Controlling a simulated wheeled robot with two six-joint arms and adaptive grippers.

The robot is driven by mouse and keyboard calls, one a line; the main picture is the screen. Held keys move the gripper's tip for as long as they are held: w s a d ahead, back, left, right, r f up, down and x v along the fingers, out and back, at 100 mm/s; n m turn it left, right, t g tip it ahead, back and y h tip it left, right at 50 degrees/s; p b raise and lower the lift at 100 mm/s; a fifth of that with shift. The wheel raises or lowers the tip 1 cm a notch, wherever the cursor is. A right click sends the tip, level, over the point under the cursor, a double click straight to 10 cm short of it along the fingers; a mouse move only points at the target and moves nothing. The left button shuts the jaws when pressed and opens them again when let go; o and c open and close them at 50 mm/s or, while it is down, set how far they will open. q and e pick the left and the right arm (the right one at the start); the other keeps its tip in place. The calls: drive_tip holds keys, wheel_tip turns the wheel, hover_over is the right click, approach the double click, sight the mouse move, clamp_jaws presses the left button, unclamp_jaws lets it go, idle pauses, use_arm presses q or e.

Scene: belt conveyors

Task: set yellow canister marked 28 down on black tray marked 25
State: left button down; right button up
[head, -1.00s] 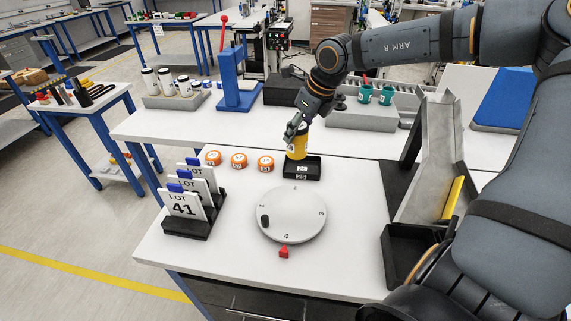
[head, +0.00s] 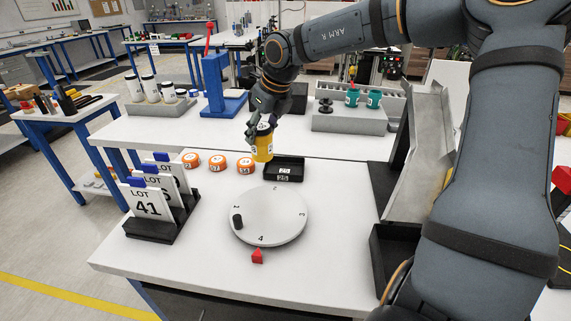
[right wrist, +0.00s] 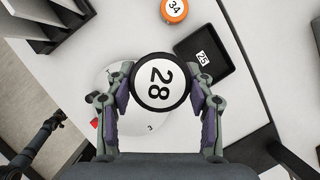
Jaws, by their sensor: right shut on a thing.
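The yellow canister (head: 262,147) is upright in my right gripper (head: 262,124), near the left rear corner of the black tray. In the right wrist view, its round white top marked 28 (right wrist: 160,83) sits between the two fingers of my right gripper (right wrist: 160,98), which is shut on it. The black tray (head: 297,177), marked 25, lies empty on the table. The tray (right wrist: 222,70) shows up and right of the canister in the right wrist view. How high the canister's base hangs is unclear. A dark part at the lower left of that view may be my left gripper; its jaws are unclear.
Several orange discs (head: 217,163) stand in a row left of the canister. A white round turntable (head: 268,216) is in front of the tray. A rack with LOT cards (head: 150,228) stands left, a metal chute (head: 416,150) right. Bare table lies between turntable and chute.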

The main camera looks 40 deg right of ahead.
drive_tip(key=w+d+f+p, duration=0.1)
drive_tip(key=d+f, duration=0.2)
drive_tip(key=f, duration=0.1)
drive_tip(key=w+d+f+p, duration=0.1)
drive_tip(key=d+f, duration=0.2)
drive_tip(key=d, duration=0.1)
drive_tip(key=w+d+f+p, duration=0.1)
drive_tip(key=d+f, duration=0.2)
drive_tip(key=f, duration=0.1)
drive_tip(key=shift+d+f, duration=0.3)
drive_tip(key=shift+s, duration=0.1)
drive_tip(key=shift+s+a+f+b, duration=0.1)
drive_tip(key=shift+b, duration=0.2)
drive_tip(key=o, duration=1.4)
